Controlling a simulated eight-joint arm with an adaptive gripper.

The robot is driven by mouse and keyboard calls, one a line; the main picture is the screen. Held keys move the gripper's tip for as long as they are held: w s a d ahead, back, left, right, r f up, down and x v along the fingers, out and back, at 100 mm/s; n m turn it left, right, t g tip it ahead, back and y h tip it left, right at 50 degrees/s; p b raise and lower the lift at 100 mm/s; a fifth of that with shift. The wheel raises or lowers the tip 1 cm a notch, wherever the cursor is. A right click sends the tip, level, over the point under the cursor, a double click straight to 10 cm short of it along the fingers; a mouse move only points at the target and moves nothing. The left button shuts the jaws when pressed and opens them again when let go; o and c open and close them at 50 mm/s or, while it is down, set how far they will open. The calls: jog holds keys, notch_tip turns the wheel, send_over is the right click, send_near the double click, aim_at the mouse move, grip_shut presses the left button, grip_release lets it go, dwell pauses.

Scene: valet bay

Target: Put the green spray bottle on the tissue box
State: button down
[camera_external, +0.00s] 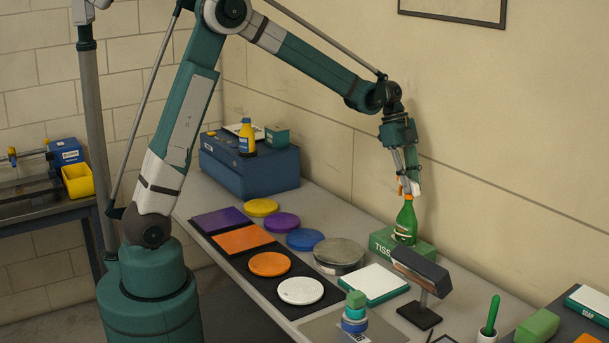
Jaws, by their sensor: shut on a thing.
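The green spray bottle (405,224) is upright, with an orange top and a pale label. My gripper (409,186) is shut on its top from above. The tissue box (384,241) is green with white lettering and lies on the bench near the wall. The bottle's base is at the top of the tissue box, over its right part. I cannot tell whether it rests there or hangs just above. The bottle covers part of the box's top, and a dark stand-mounted bar hides part of its front.
The dark bar on a stand (421,270) is close in front of the box. A white-topped green case (372,284), a round grey tin (339,252) and a stack of coloured pieces (355,312) are nearby. Coloured discs and a blue toolbox (249,164) are farther left.

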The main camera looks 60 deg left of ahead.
jog(key=shift+f, duration=0.1)
dwell(0.3)
jog(key=c, duration=2.3)
grip_release()
jog(key=v, duration=1.2)
